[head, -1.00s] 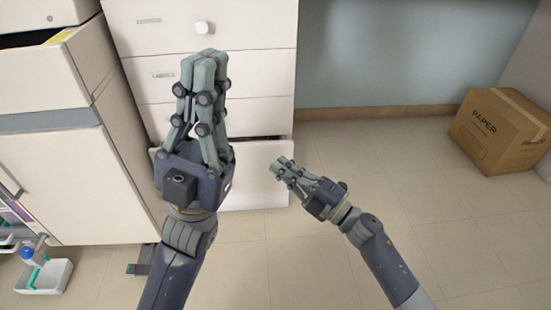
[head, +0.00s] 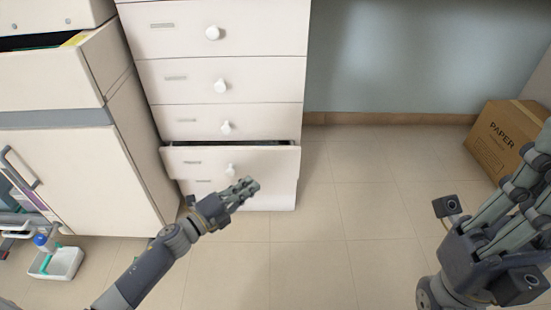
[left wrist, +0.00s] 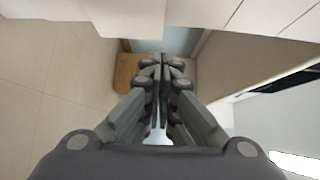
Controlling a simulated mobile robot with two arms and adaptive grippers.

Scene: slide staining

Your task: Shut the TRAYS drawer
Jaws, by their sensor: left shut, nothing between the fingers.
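A white cabinet of drawers (head: 265,55) stands in the middle of the head view. One low drawer (head: 268,162) stands out a little, with a dark gap along its top edge; its label is too small to read. It has a round white knob. My left gripper (head: 252,187) is shut and empty, low in front of this drawer and overlapping it in the picture; I cannot tell whether it touches. Its closed fingers (left wrist: 161,65) also show in the left wrist view. My right gripper (head: 541,150) is at the right edge, partly cut off, its opening unclear.
A brown PAPER carton (head: 496,141) sits on the floor by the wall at right. A second white cabinet (head: 75,170) stands at left, with an open upper drawer (head: 50,75). A small white tray (head: 66,264) is at lower left. The middle floor is clear.

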